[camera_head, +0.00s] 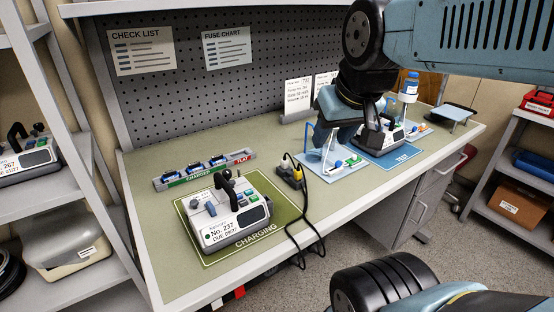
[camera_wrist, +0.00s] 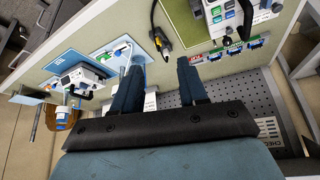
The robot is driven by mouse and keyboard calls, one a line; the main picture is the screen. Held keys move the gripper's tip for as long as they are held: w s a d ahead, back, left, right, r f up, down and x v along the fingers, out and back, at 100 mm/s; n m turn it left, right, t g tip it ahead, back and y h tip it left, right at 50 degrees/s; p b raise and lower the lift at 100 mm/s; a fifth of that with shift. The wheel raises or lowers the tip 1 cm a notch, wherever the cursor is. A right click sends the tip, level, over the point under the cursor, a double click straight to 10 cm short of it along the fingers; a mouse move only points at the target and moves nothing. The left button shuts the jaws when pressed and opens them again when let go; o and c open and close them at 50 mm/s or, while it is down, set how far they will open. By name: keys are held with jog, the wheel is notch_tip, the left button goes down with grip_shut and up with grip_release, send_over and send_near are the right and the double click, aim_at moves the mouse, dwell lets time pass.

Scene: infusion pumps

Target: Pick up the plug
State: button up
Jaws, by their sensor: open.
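The plug (camera_head: 295,173) is a small black and yellow piece on the bench, with a black cable trailing over the front edge. Exact plug details are too small to tell.
A pump (camera_head: 230,212) stands on the charging mat (camera_head: 262,240). Another pump (camera_head: 381,135) stands on the blue test mat (camera_head: 405,150). A charger strip (camera_head: 205,170) lies behind the first pump. A pegboard (camera_head: 190,85) rises behind.

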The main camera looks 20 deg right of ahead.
jog(key=shift+o, duration=0.3)
jog(key=shift+o, duration=0.8)
jog(key=m+g+h, duration=0.1)
jog(key=m+g, duration=0.4)
jog(key=m, duration=0.5)
send_over(285, 158)
jog(key=a, duration=0.1)
notch_tip(285, 158, down, 10)
jog(key=f, duration=0.8)
jog(key=d+f, duration=0.1)
jog(key=f, duration=0.4)
jog(key=shift+w+f, duration=0.1)
jog(key=shift+w, duration=0.1)
grip_shut()
